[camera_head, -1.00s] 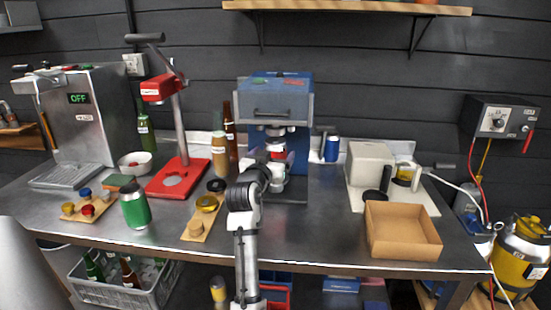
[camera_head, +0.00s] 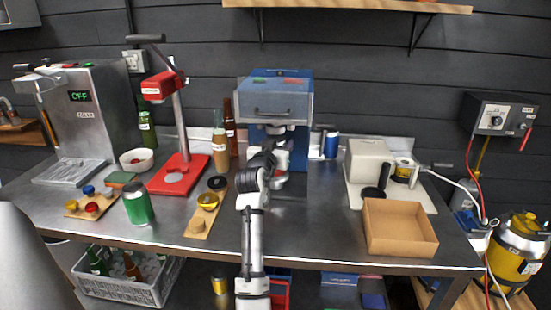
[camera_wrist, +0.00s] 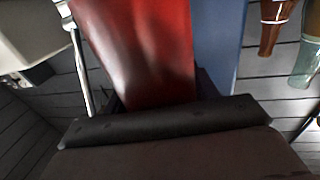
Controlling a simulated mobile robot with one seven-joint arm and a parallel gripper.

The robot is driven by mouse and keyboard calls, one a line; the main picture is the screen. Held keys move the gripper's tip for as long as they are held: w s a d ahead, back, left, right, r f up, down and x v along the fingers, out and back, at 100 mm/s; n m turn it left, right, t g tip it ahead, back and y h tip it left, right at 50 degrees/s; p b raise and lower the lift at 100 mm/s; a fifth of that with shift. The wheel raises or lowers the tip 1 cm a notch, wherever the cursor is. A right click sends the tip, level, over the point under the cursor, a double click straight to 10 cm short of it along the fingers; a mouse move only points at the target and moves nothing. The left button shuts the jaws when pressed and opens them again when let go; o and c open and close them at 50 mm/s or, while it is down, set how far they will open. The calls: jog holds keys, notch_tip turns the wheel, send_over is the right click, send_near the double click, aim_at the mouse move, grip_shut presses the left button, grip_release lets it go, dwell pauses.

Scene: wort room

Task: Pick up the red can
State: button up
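The red can (camera_wrist: 145,45) fills the upper middle of the wrist view, very close to the camera and in front of my gripper's dark body. Only small dark parts of my gripper (camera_wrist: 158,100) show at both sides of the can's near end. The can lies between them, but I cannot tell whether they press on it. In the head view my gripper (camera_head: 268,160) is at the front of the blue machine (camera_head: 275,97), below its head. The can is hidden there behind my wrist.
A blue can (camera_head: 331,146) stands right of the machine, with bottles (camera_head: 220,150) to its left. A red press (camera_head: 180,174), a green can (camera_head: 138,205) and a wooden cap board (camera_head: 205,215) are left of my arm. An open cardboard box (camera_head: 400,232) sits at the right front.

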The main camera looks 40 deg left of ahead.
jog(key=c, duration=0.5)
jog(key=shift+r, duration=0.15)
